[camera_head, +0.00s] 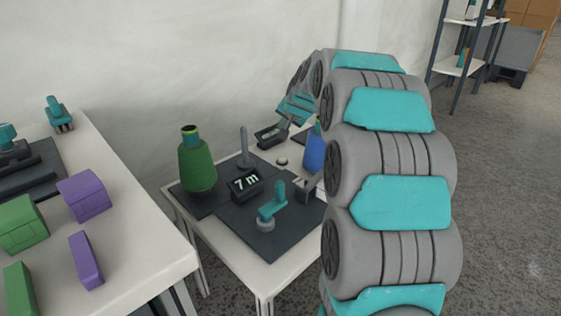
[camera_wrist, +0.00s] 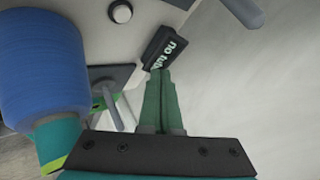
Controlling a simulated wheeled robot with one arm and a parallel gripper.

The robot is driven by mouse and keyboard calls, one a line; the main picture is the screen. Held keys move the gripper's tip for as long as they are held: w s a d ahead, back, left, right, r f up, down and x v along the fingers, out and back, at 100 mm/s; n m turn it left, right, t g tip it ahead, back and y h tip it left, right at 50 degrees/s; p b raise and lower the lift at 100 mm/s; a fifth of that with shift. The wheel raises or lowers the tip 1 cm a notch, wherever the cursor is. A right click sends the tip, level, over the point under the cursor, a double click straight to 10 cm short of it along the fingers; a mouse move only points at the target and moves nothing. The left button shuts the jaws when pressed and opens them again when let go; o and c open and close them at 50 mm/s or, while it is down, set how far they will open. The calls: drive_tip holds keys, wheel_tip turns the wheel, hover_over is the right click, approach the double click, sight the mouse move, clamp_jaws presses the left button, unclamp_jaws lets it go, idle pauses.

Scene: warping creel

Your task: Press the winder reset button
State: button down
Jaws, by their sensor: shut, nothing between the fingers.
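A small round white button (camera_head: 282,161) sits on the white table between the blue yarn cone and the dark post. In the wrist view the white button (camera_wrist: 121,12) shows near the top edge, with a dark rim; its label, if any, cannot be read. My gripper (camera_wrist: 163,80) is shut and empty. Its fingertips point at a small black display box (camera_wrist: 166,46) with partly hidden white letters; whether they touch it I cannot tell. In the head view my gripper (camera_head: 285,122) is near that box (camera_head: 270,135), behind the button, and is small and partly hidden.
A blue yarn cone (camera_wrist: 42,70) stands close to my gripper. A green cone (camera_head: 197,163), a dark post (camera_head: 244,148), a "7 m" display (camera_head: 245,184) and a teal crank (camera_head: 272,204) share the table. A table with purple and green blocks (camera_head: 84,195) is at left.

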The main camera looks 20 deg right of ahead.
sight(283, 162)
drive_tip(key=shift+f, duration=0.15)
drive_tip(key=shift+f+b, duration=2.25)
drive_tip(key=shift+f, duration=2.1)
drive_tip(key=shift+f, duration=0.35)
drive_tip(key=shift+f, duration=0.5)
drive_tip(key=shift+r, duration=0.9)
